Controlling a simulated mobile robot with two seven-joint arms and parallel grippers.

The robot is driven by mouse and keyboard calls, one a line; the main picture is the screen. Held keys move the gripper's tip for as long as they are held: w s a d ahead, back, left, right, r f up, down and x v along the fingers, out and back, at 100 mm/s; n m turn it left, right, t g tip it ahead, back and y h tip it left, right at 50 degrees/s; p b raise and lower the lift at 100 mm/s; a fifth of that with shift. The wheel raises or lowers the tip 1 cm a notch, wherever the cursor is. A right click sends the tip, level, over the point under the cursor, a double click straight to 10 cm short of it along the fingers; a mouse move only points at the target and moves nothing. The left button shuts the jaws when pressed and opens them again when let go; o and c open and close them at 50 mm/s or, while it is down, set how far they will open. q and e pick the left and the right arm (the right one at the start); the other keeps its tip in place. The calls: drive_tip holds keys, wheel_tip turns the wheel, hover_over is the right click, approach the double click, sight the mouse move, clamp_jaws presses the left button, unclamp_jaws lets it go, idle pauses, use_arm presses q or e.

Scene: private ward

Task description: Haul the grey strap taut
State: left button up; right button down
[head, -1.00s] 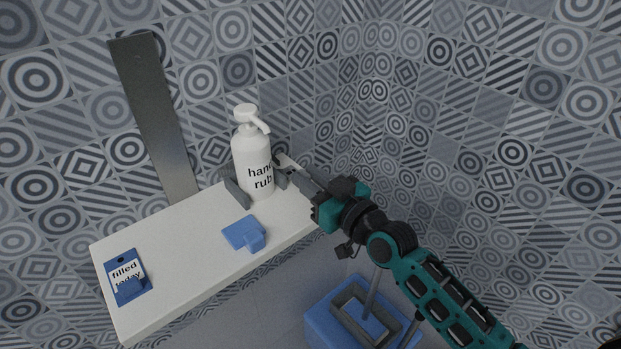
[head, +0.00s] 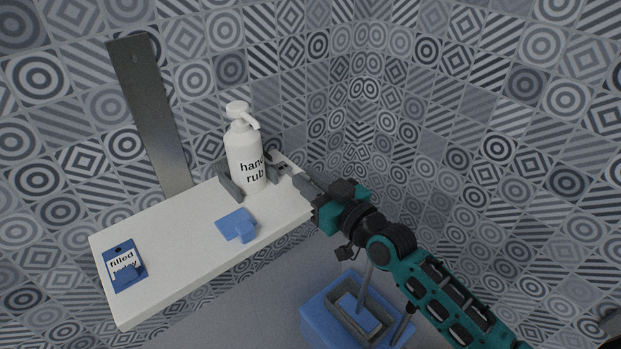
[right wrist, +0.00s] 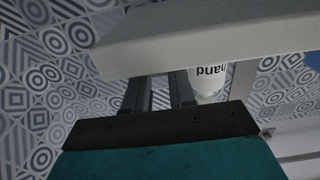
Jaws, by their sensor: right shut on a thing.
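A white "hand rub" pump bottle (head: 245,160) stands upright on the white shelf, between two grey upright pieces (head: 230,186). It shows upside down in the right wrist view (right wrist: 210,80). A narrow pale grey strip, which looks like the strap (head: 285,161), runs from beside the bottle toward my right gripper (head: 303,183). The gripper is shut on it, to the right of the bottle at the shelf's end. The exact grip is too small to see. In the right wrist view the fingers (right wrist: 160,92) reach up toward the shelf. My left gripper is not in view.
The white shelf (head: 180,240) also bears a blue block (head: 237,225) and a blue "filled today" tag (head: 123,266). A grey metal strip (head: 150,115) stands against the tiled wall. A blue box (head: 315,318) with a grey insert sits below the shelf, under my right arm.

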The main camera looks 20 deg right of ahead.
drive_tip(key=shift+s, duration=0.1)
drive_tip(key=c, duration=0.9)
unclamp_jaws()
drive_tip(key=v, duration=1.2)
drive_tip(key=shift+s+d+r, duration=0.1)
drive_tip(key=shift+s+d, duration=0.05)
drive_tip(key=shift+s, duration=0.2)
drive_tip(key=s+a+f+g+h, duration=0.1)
drive_tip(key=s+f+g, duration=0.1)
drive_tip(key=f, duration=0.4)
drive_tip(key=s+a+f+g+h, duration=0.1)
drive_tip(key=s+a+f+g, duration=0.1)
drive_tip(key=f, duration=0.5)
drive_tip(key=s+a+f+m+g+h, duration=0.1)
drive_tip(key=s+a+f+g, duration=0.1)
drive_tip(key=f, duration=0.5)
drive_tip(key=shift+s+a+h, duration=0.15)
drive_tip(key=shift+s+h, duration=0.15)
drive_tip(key=shift+s, duration=0.35)
